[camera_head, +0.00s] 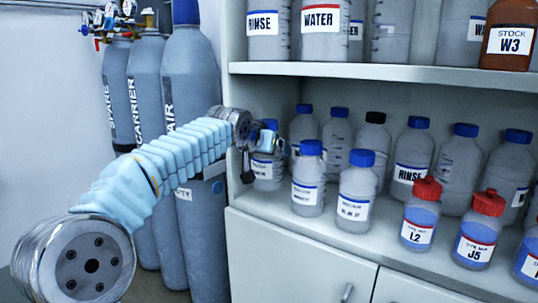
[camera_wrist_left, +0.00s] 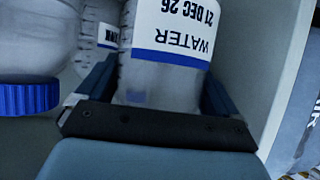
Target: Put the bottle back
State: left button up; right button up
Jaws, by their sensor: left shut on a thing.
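The bottle (camera_wrist_left: 165,50) in the left wrist view is clear, with a white label reading WATER and 21 DEC 26 and a blue band. My left gripper (camera_wrist_left: 156,95) is shut on it, one finger on each side. Its cap end is hidden behind the gripper body. In the head view my left gripper (camera_head: 264,148) is at the left end of the lower shelf. The bottle (camera_head: 267,174) shows below it, upright by the shelf's side wall, its upper part mostly covered. I cannot tell whether its base touches the shelf. My right gripper is not in view.
A blue-capped bottle (camera_head: 308,182) stands just right of the held one, with another (camera_head: 356,195) beyond it. More bottles stand behind. Red-capped bottles (camera_head: 421,218) stand at the right front. The upper shelf (camera_head: 380,71) is overhead. Grey gas cylinders (camera_head: 190,85) stand left of the cabinet.

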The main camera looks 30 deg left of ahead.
pick_arm(q)
jog(key=shift+w+f, duration=0.25)
jog(key=shift+f, duration=0.6)
jog(key=shift+w+f, duration=0.2)
jog(key=shift+f, duration=0.6)
jog(key=shift+f+b, duration=0.15)
jog(key=shift+b, duration=0.2)
jog(key=o, duration=1.4)
jog(key=shift+c, duration=0.2)
jog(key=b+v, duration=0.1)
jog(key=v, duration=1.1)
